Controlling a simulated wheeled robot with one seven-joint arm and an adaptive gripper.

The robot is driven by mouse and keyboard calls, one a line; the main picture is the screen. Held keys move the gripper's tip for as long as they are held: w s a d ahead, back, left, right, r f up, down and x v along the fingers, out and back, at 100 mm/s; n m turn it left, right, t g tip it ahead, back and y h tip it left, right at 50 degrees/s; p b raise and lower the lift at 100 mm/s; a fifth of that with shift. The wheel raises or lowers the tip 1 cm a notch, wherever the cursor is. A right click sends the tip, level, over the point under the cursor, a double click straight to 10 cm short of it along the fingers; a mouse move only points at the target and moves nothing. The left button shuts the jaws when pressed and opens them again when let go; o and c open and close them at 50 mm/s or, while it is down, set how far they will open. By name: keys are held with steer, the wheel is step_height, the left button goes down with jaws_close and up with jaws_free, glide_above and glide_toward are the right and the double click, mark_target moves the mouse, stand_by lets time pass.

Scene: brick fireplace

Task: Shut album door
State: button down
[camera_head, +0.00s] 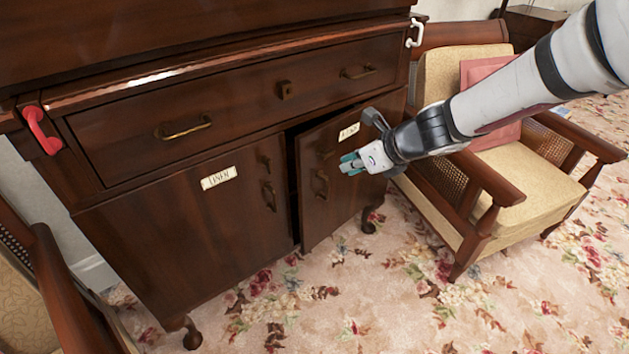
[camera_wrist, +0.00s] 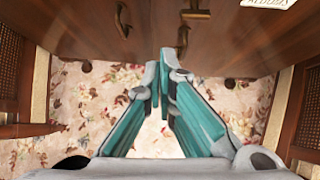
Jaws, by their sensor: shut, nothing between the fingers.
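The album door (camera_head: 336,205) is the right-hand door of a dark wooden cabinet, with a small pale label (camera_head: 348,132) near its top. It stands slightly ajar, with a dark gap along its left edge. Its brass handle (camera_head: 320,183) shows left of my gripper (camera_head: 352,163). My gripper is shut and empty in front of the door; I cannot tell whether it touches it. In the wrist view, the teal fingertips (camera_wrist: 161,78) meet just below a door handle (camera_wrist: 183,38), with the door (camera_wrist: 235,45) filling the upper right.
The left door (camera_head: 180,225), labelled linen, looks closed. A drawer (camera_head: 240,100) above is shut. A cushioned armchair (camera_head: 510,185) stands close on the right, under my arm. Another chair (camera_head: 65,290) is at lower left. Floral carpet (camera_head: 400,300) in front is clear.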

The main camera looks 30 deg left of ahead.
steer(key=b, duration=0.3)
glide_toward(305, 171)
step_height(305, 171, down, 4)
steer(key=shift+w+a+r+p, duration=0.1)
steer(key=shift+w+a+p, duration=0.15)
steer(key=shift+a, duration=0.5)
steer(key=shift+w+a+r+p, duration=0.15)
steer(key=shift+w+a, duration=0.1)
steer(key=shift+a, duration=0.55)
